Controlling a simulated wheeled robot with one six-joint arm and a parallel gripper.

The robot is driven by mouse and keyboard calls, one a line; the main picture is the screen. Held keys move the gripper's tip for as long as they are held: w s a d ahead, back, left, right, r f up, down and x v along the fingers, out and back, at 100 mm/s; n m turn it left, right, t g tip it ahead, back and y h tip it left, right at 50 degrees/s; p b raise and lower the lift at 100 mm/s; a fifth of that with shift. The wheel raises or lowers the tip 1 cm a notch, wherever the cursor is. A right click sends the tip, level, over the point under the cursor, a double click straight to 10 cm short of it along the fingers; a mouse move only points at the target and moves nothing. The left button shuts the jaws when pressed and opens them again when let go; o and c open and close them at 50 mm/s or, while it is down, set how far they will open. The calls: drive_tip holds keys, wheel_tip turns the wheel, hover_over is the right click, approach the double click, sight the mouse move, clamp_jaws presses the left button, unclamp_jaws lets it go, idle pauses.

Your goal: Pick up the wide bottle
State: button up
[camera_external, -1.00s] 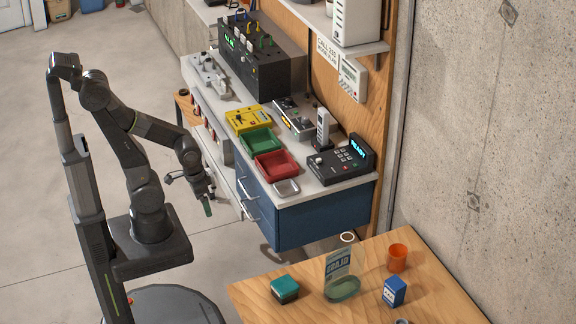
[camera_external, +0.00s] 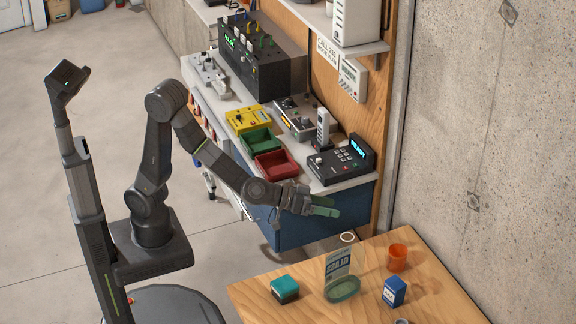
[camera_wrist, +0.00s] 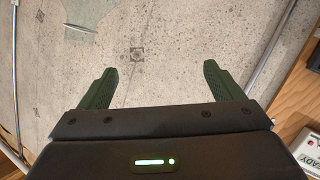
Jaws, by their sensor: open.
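My gripper (camera_external: 325,208) is in the air beyond the table's far edge, in front of the blue drawer cabinet and apart from the table things. In the wrist view its two green fingers (camera_wrist: 160,70) stand wide apart with nothing between them, facing a concrete surface.
The workbench with a red tray (camera_external: 277,165) and a keypad device (camera_external: 341,160) is close behind my gripper.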

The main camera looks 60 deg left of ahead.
sight(340, 265)
drive_tip(key=s+d+f+t+y, duration=0.1)
drive_tip(key=s+d+f, duration=0.1)
drive_tip(key=d, duration=0.2)
drive_tip(key=s+d+f+n+t+y, duration=0.1)
drive_tip(key=s+d+f+y, duration=0.1)
drive_tip(key=s+d, duration=0.1)
drive_tip(key=s+d+f+n+t+y, duration=0.1)
drive_tip(key=s+d+f+y, duration=0.1)
drive_tip(key=d, duration=0.3)
drive_tip(key=shift+s+d+f+t, duration=0.3)
drive_tip(key=shift+s+d+f, duration=0.1)
drive_tip(key=shift+s+f, duration=0.3)
drive_tip(key=s+f+t+y, duration=0.1)
drive_tip(key=s+f+y, duration=0.2)
drive_tip(key=s+f, duration=0.25)
drive_tip(key=shift+m, duration=0.3)
drive_tip(key=w+p, duration=0.1)
drive_tip(key=w, duration=0.3)
drive_tip(key=w+p, duration=0.1)
drive_tip(key=w, duration=0.3)
drive_tip(key=w+a+p, duration=0.1)
drive_tip(key=w, duration=0.3)
drive_tip(key=shift+w+r, duration=0.3)
drive_tip(key=shift+w, duration=0.05)
drive_tip(key=shift+w+f, duration=0.1)
drive_tip(key=shift+w, duration=0.4)
drive_tip(key=c, duration=1.2)
